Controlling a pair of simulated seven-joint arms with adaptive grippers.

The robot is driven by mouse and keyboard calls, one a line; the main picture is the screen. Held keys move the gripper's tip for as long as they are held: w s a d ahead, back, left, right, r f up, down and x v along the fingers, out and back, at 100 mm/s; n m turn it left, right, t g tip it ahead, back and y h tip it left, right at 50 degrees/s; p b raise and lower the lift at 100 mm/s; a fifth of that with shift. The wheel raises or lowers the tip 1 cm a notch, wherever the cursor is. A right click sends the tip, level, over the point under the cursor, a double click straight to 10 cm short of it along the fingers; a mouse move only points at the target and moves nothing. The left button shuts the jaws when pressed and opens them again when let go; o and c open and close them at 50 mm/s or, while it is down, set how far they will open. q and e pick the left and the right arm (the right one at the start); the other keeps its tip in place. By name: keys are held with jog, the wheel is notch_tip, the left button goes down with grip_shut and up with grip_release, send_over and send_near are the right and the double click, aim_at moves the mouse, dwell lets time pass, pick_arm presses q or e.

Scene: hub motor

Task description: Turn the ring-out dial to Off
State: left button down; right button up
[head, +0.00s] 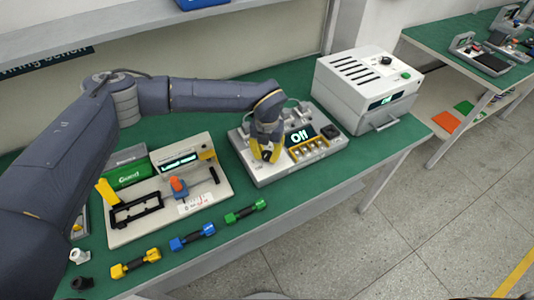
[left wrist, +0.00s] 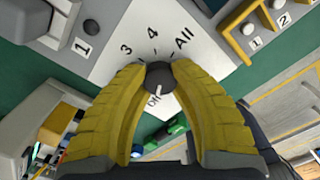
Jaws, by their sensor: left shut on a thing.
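The ring-out dial is a dark round knob (left wrist: 159,78) on a pale plate marked 3, 4 and All, with a partly hidden label that looks like Off on the near side. Its white pointer line faces that label. My left gripper (left wrist: 160,70) has its yellow fingertips closed on both sides of the knob. In the head view the left gripper (head: 266,156) reaches down onto the left part of the grey test unit (head: 262,178) and mostly hides the dial. The unit's display (head: 299,136) reads Off. My right gripper is not in view.
A white oven-like box (head: 370,85) stands right of the unit. A beige fixture board (head: 150,220) with a small screen lies to the left. Yellow, blue and green tools (head: 192,237) lie along the front of the green table. Clear table lies behind the unit.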

aim_at(267, 154)
pick_arm(q)
jog(key=c, duration=0.9)
grip_release()
jog(key=shift+c, duration=0.2)
jog(key=shift+r, duration=0.1)
notch_tip(267, 154, up, 12)
